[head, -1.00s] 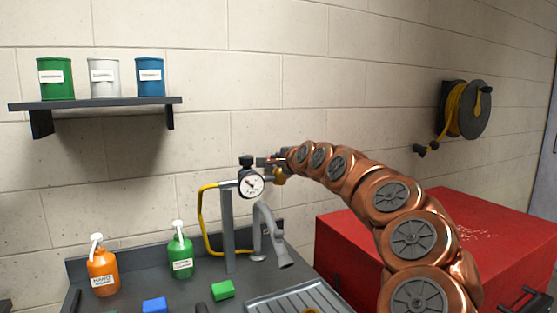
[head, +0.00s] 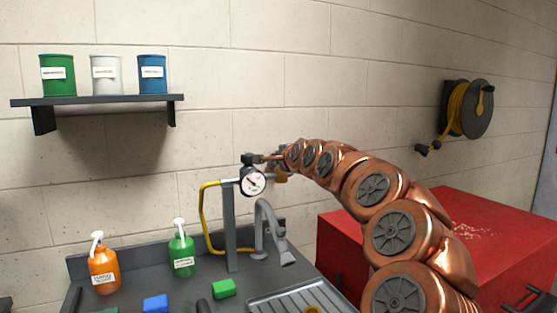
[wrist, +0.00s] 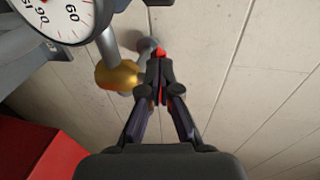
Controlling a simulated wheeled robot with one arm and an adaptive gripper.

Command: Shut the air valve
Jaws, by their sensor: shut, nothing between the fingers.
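The air line's dial gauge (head: 252,181) sits at the top of a grey post (head: 229,235). It shows large at the wrist view's upper left (wrist: 62,15). A brass fitting (wrist: 117,75) is just left of my fingers, and part of it shows behind my arm in the head view. A small red part (wrist: 160,53), perhaps the valve handle, shows at my fingertips; I cannot tell whether they touch it. My gripper (wrist: 160,80) is shut and empty. In the head view my gripper (head: 268,157) is just above and right of the gauge, beside a dark cap-like part.
A yellow hose (head: 205,220) loops left of the post. A grey bent spout (head: 268,222) stands to its right. Orange (head: 104,270) and green (head: 181,252) bottles stand on the bench. A red cabinet (head: 340,235) is at right. Cans stand on the shelf (head: 100,101).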

